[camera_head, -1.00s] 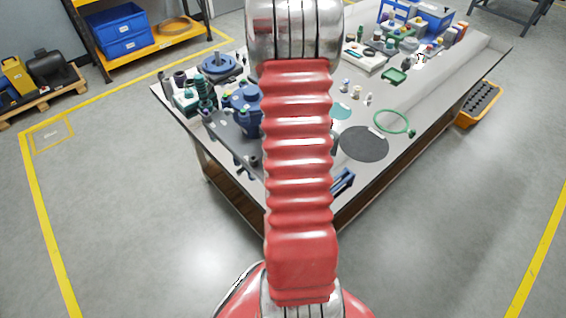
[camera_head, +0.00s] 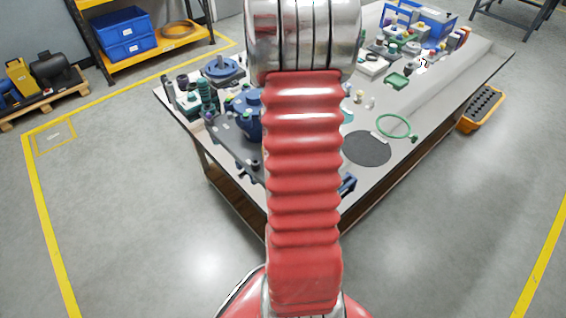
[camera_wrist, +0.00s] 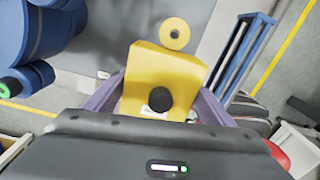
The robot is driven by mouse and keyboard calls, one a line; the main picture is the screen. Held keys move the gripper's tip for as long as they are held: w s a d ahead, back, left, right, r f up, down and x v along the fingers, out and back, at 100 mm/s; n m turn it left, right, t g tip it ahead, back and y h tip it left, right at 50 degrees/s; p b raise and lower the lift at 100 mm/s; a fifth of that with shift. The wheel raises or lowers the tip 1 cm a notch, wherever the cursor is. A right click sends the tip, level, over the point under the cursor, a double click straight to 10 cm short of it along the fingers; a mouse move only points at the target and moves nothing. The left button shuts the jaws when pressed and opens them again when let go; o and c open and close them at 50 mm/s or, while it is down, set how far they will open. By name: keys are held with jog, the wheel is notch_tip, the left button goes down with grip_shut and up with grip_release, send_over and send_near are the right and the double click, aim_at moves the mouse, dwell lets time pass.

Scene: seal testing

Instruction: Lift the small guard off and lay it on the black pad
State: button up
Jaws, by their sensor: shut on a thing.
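The small guard (camera_wrist: 165,67) is a bent yellow piece with a black knob, in the middle of the wrist view. My gripper (camera_wrist: 157,98) is shut on it, with one purple-grey finger on each side. The black pad (camera_head: 367,148) is a dark round mat on the table, just right of my arm in the head view, and its visible part is bare. My gripper and the guard are hidden behind my red arm in the head view. I cannot tell how high the guard is above the surface below.
A yellow ring (camera_wrist: 174,33) lies beyond the guard in the wrist view, with a blue frame (camera_wrist: 245,55) to the right. A blue housing (camera_head: 246,112) stands left of my arm on the table (camera_head: 440,105). A green ring (camera_head: 394,126) lies beyond the pad.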

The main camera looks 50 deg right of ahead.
jog(key=shift+s+r, duration=0.15)
jog(key=shift+r, duration=1.55)
jog(key=w+a+r+m, duration=0.1)
jog(key=w+a+m, duration=1.1)
jog(key=w+a, duration=1.1)
jog(key=w+a+m, duration=0.1)
jog(key=a+m, duration=0.4)
jog(key=a, duration=0.9)
jog(key=shift+w+r, duration=0.15)
jog(key=shift+r, duration=0.2)
